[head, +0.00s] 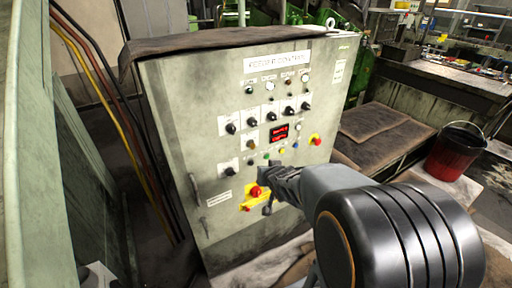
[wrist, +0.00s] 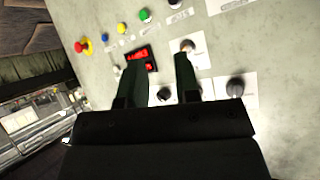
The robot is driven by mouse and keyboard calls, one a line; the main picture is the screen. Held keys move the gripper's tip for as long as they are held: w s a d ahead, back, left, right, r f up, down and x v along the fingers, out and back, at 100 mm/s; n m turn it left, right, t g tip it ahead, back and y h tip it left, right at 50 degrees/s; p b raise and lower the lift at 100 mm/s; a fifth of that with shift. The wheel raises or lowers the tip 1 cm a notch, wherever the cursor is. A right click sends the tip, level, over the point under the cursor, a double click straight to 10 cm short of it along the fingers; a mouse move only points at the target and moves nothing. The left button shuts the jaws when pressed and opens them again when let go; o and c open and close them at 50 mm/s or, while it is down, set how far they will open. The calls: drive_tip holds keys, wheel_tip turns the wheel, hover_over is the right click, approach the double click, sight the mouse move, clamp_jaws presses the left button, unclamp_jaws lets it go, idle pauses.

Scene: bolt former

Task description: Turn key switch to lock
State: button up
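The key switch (head: 250,145) appears to be the brownish-silver knob on a white label, left of the red display on the upright control panel (head: 180,110). In the wrist view the same knob (wrist: 188,45) shows just beyond the tip of the right finger. Whether a key is in it, and which way it points, is too small to tell. My gripper (head: 266,172) is in front of the panel's lower part in the head view. In the wrist view my gripper (wrist: 160,58) is open, with nothing between its two fingers. I cannot tell whether a finger touches the panel.
Black rotary knobs (head: 231,128) and the red digital display (head: 279,132) surround the switch. A red emergency button (head: 316,140) sits at the right, and a yellow-backed red button (head: 255,191) lies low near my gripper. A red bucket (head: 455,153) stands at the right.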

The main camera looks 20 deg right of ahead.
sight(254, 147)
drive_tip(key=w+m+t+y+p, duration=0.1)
drive_tip(key=w+t, duration=0.1)
drive_tip(key=w, duration=0.3)
drive_tip(key=w+d+f+m+t+y+p, duration=0.1)
drive_tip(key=w+t+y, duration=0.1)
drive_tip(key=w, duration=0.3)
drive_tip(key=w+m+t+y, duration=0.1)
drive_tip(key=w+t, duration=0.2)
drive_tip(key=w, duration=0.2)
drive_tip(key=shift+w+d+f+p, duration=0.25)
drive_tip(key=shift+w+d+p, duration=0.1)
drive_tip(key=shift+p, duration=0.05)
drive_tip(key=shift+c, duration=0.4)
clamp_jaws()
